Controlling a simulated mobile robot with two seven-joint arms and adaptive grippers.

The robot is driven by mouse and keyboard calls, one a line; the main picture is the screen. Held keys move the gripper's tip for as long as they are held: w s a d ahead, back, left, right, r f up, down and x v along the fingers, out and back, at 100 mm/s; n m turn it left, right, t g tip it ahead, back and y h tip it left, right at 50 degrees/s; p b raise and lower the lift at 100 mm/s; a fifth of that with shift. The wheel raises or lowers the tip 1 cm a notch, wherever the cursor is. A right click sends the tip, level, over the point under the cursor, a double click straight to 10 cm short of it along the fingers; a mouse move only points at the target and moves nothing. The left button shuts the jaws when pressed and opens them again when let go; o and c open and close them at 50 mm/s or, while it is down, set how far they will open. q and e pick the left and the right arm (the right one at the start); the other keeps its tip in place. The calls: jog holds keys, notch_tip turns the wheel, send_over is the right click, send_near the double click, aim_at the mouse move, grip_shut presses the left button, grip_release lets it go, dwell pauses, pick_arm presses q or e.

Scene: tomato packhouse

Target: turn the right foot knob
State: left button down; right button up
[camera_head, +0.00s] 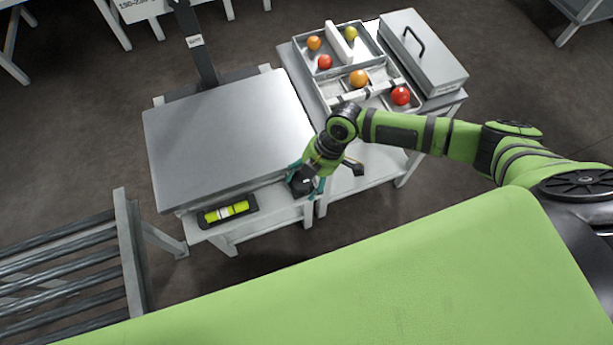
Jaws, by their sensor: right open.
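A platform scale with a broad grey metal top (228,135) stands on a white table. My right gripper (305,182) is at the scale's front right corner, pointing down, with its teal fingers spread apart. A dark block with a small white mark (301,184) shows between the fingers. It may be the right foot knob, but the gripper partly covers it and I cannot tell whether the fingers touch it. A yellow-green spirit level (226,212) lies in a black holder at the scale's front left. My left gripper is out of view.
A divided tray (336,67) with several red, orange and yellow tomatoes stands behind my right arm. A grey lidded box (424,60) with a black handle is beside it. A roller conveyor (70,262) is at lower left. Dark open floor surrounds the tables.

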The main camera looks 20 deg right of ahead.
jog(key=c, duration=1.1)
jog(key=shift+d+f, duration=0.1)
